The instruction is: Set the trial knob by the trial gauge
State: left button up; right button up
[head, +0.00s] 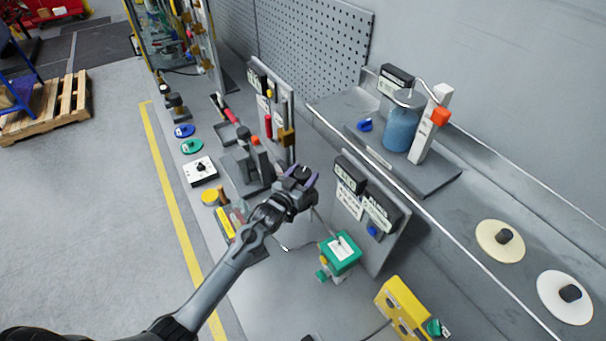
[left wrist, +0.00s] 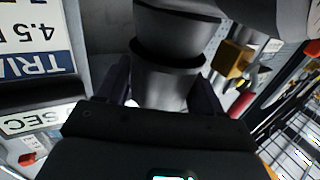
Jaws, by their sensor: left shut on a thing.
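My left gripper (head: 304,182) reaches in from the lower left to the upright grey panel (head: 388,250). In the left wrist view its two dark fingers (left wrist: 163,98) are shut on a dark grey round knob (left wrist: 168,75), one on each side. In the head view the dark top of the knob (head: 302,171) shows between the purple fingertips. In the left wrist view a sign (left wrist: 38,45) reading "TRIAL" and "4.5" stands upside down left of the knob. A dark display box with a "SEC" label (left wrist: 38,119) is below it; its reading is hidden. My right gripper is not in view.
The panel carries dark display boxes, white labels and a blue knob (head: 373,231). A green box (head: 341,252) and a yellow box (head: 402,308) stand in front. A blue cylinder (head: 400,128) stands on a plate behind. A red-handled fixture (head: 268,126) stands behind the gripper.

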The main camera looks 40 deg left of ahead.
pick_arm(q)
jog(key=m+h, duration=0.2)
jog(key=h, duration=0.1)
jog(key=shift+a+b, duration=0.15)
jog(key=shift+b, duration=0.2)
jog(key=m+h+b, duration=0.1)
jog(key=h, duration=0.2)
jog(key=shift+f+m, duration=0.15)
jog(key=shift+m, duration=0.25)
jog(key=m+g+h+b, duration=0.1)
jog(key=m+h+b, duration=0.1)
jog(key=h+b, duration=0.1)
jog(key=m+g+h+b, duration=0.2)
jog(key=h+b, duration=0.1)
jog(key=b, duration=0.1)
jog(key=m+g+h+b, duration=0.1)
jog(key=m+h+b, duration=0.1)
jog(key=b, duration=0.2)
jog(key=shift+g+h, duration=0.3)
jog(key=shift+h, duration=0.1)
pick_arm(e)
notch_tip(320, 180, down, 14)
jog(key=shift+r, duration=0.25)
pick_arm(q)
jog(key=shift+m+g+h+b, duration=0.5)
jog(key=shift+m+b, duration=0.1)
jog(key=shift+b, duration=0.35)
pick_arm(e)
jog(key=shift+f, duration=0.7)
